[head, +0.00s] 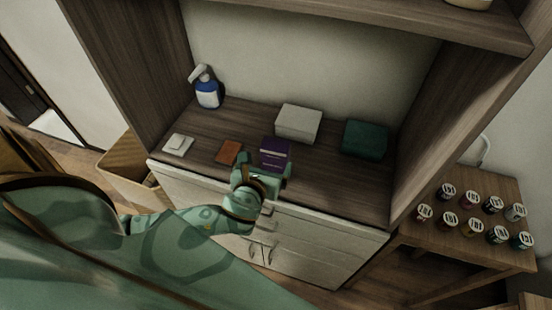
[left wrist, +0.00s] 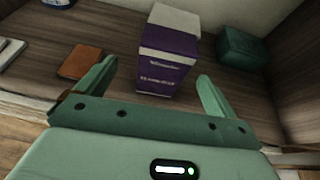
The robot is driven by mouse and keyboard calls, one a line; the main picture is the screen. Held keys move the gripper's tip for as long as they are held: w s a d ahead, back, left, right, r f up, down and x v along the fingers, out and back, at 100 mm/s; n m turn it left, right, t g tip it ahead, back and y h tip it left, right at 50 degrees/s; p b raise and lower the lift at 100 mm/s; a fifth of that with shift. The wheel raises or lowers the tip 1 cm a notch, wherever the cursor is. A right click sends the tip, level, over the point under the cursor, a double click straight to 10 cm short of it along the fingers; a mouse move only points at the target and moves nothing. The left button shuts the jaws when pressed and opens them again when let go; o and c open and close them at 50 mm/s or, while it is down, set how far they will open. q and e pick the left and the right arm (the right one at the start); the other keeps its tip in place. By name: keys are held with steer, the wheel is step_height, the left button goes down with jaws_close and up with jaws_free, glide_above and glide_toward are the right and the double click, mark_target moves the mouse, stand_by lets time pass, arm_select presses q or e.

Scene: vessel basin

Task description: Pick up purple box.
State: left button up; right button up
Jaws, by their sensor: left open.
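The purple box (head: 275,151) stands on the wooden counter near its front edge in the head view. In the left wrist view the purple box (left wrist: 168,65) stands upright, with small white print on its front, beyond and between my fingertips. My left gripper (head: 264,180) is just in front of it at the counter's front edge. In the left wrist view its two green fingers (left wrist: 158,82) are spread apart with nothing between them near the palm. I cannot tell whether a finger touches the box. My right gripper is not in view.
On the counter, an orange-brown box (head: 229,152) lies left of the purple box, white flat items (head: 178,145) and a blue-white pump bottle (head: 208,88) farther left. A white box (head: 298,124) stands behind, and a green box (head: 365,139) to the right. A side table (head: 470,235) holds several jars.

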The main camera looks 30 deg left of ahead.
mark_target(273, 156)
arm_select(q)
steer(key=x, duration=0.4)
steer(key=b+x, duration=0.1)
steer(key=x, duration=0.2)
steer(key=shift+w+d+r, duration=0.15)
steer(key=shift+d+r, duration=0.1)
steer(key=shift+d, duration=0.05)
steer(key=c, duration=1.2)
